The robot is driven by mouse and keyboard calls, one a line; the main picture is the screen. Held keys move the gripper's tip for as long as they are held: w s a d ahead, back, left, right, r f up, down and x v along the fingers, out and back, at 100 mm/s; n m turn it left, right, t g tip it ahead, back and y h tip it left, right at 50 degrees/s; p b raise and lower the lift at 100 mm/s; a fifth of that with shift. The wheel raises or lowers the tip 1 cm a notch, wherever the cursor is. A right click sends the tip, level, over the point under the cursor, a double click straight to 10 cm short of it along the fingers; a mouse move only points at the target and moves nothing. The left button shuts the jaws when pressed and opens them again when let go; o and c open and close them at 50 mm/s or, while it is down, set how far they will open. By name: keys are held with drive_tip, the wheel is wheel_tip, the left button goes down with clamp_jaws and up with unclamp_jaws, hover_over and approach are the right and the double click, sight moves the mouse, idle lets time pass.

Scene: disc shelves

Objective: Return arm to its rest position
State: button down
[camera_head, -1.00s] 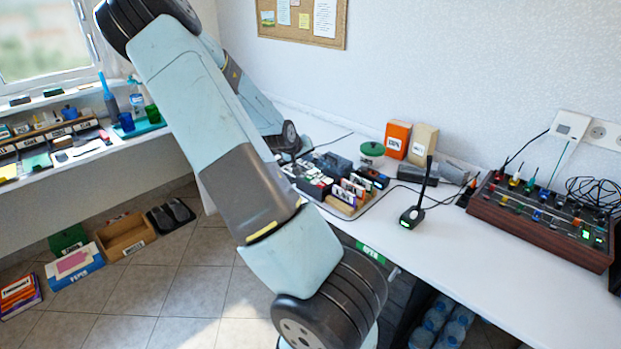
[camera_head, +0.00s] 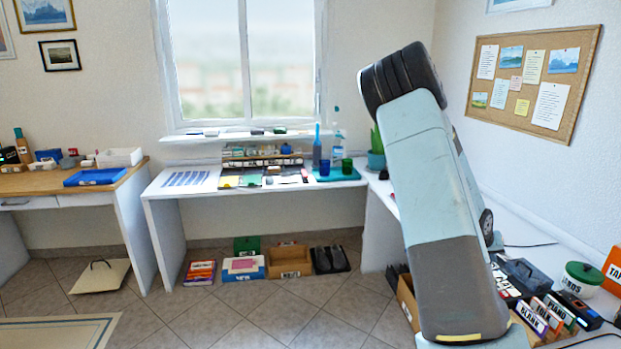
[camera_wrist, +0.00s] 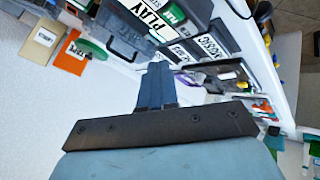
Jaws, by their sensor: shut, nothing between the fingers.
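My gripper (camera_wrist: 157,85) shows in the wrist view as two dark blue-grey fingers pressed together, shut and empty. It points over the white table, apart from the things below. In the head view my arm is bent, with its elbow raised at the right of the picture; my gripper is hidden there. Labelled discs or cases (camera_head: 545,315) stand on the right table beside the arm.
A green-lidded jar (camera_head: 580,278) stands on the right table. A window table (camera_head: 180,188) holds a rack and bottles. On the floor are a wooden box (camera_head: 290,262), a blue box (camera_head: 243,270) and books (camera_head: 200,272). The tiled floor between the tables is open.

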drive_tip(key=s+a+r+n+t+y, duration=0.1)
drive_tip(key=s+a+r+y, duration=0.25)
drive_tip(key=a+r, duration=0.65)
drive_tip(key=s+a+r+n+t+y, duration=0.15)
drive_tip(key=a+r+y, duration=0.4)
drive_tip(key=a, duration=0.85)
drive_tip(key=s+a+r+n, duration=0.1)
drive_tip(key=s+a+r, duration=0.3)
drive_tip(key=s, duration=0.3)
drive_tip(key=s+a+r+n, duration=0.1)
drive_tip(key=s+a+r, duration=0.3)
drive_tip(key=s, duration=0.3)
drive_tip(key=s+a+r+n+h, duration=0.1)
drive_tip(key=s+a+r, duration=0.3)
drive_tip(key=s, duration=0.3)
drive_tip(key=shift+r, duration=0.35)
